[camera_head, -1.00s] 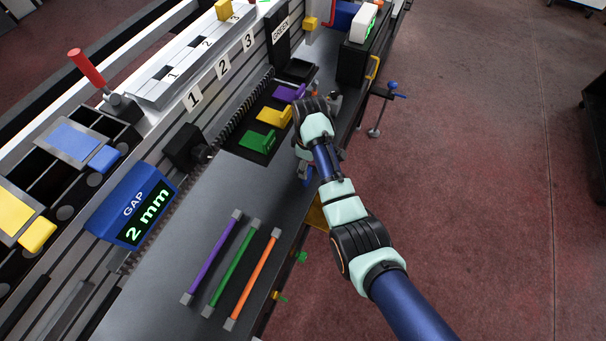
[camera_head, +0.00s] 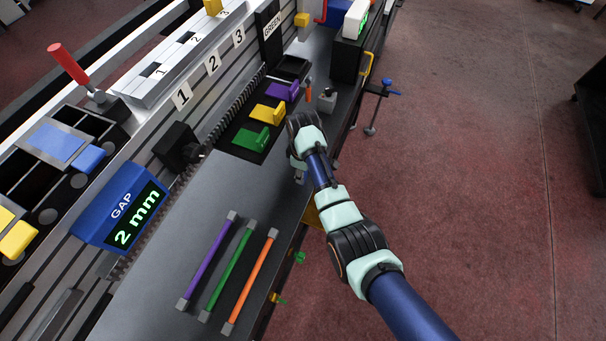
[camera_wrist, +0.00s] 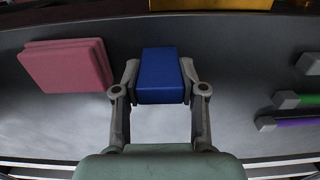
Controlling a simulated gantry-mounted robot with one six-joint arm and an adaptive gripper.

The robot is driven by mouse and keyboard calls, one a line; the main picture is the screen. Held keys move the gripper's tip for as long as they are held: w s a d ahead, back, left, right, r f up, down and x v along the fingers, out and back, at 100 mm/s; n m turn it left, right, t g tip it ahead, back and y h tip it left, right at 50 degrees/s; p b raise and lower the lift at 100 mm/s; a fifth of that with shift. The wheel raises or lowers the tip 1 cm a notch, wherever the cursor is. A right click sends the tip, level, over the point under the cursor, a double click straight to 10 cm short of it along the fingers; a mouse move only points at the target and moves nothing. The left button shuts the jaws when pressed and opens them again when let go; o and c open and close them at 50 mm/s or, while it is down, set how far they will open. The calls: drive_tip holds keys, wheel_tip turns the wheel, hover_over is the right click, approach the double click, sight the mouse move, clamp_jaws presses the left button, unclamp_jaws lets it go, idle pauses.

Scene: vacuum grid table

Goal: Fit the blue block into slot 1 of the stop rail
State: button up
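The blue block (camera_wrist: 160,70) sits between the two fingers of my gripper (camera_wrist: 160,82) in the wrist view. A finger touches each side of it, and the grip looks closed on it. In the head view my gripper (camera_head: 299,172) is low at the table's right edge, and the block is hidden by my arm. The light grey stop rail (camera_head: 178,62) runs along the back at upper left. Slot 1 (camera_head: 153,71) is its nearest dark notch, well away from my gripper. A yellow block (camera_head: 212,6) is at the rail's far end.
Purple, green and orange rods (camera_head: 236,268) lie on the near table. A black tray (camera_head: 250,140) holds coloured pieces. A red-handled lever (camera_head: 68,63) stands near the rail's near end.

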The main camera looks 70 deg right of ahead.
drive_tip(key=c, duration=0.3)
drive_tip(key=shift+r+p, duration=4.8)
drive_tip(key=shift+r, duration=5.25)
